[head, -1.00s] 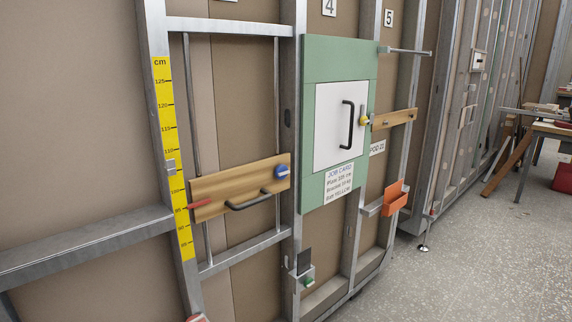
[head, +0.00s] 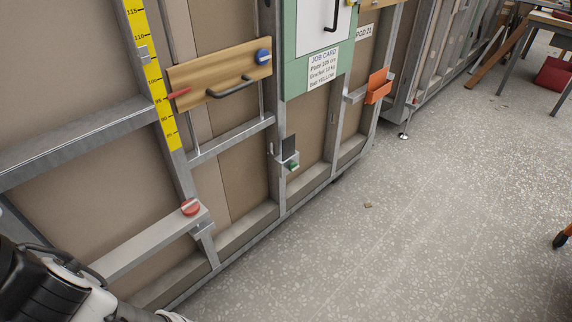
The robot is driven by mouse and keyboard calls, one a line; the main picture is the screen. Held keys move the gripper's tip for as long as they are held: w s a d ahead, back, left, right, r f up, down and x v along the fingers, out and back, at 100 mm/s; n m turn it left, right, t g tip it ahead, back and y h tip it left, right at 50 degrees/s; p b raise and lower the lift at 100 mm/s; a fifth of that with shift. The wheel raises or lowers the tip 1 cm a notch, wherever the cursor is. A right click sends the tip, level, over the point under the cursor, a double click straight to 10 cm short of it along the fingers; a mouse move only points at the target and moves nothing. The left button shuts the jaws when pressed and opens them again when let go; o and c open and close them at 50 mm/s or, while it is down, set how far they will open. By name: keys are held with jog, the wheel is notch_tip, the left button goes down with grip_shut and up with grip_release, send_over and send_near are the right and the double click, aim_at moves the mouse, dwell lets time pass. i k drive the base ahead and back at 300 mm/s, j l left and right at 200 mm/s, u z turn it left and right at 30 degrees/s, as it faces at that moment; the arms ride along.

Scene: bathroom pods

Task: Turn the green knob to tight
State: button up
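The green knob (head: 292,166) is small and sits low on the metal frame in the head view, on a small bracket below a dark square plate (head: 288,146). Its markings are too small to read, so I cannot tell its setting. Part of my arm (head: 50,285) shows at the lower left, well apart from the knob. My gripper's fingertips are not in view.
A blue knob (head: 264,56) and a black handle (head: 233,88) are on a wooden board (head: 205,73). A red knob (head: 190,207) sits on a lower rail (head: 150,243). An orange holder (head: 378,86) juts from the frame. The speckled floor (head: 400,230) at right is mostly clear.

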aim_at(294, 166)
jog(key=i+l+u, duration=0.1)
jog(key=i+l, duration=0.25)
jog(key=i+l+u, duration=0.1)
jog(key=i+l, duration=0.25)
jog(key=l, duration=0.3)
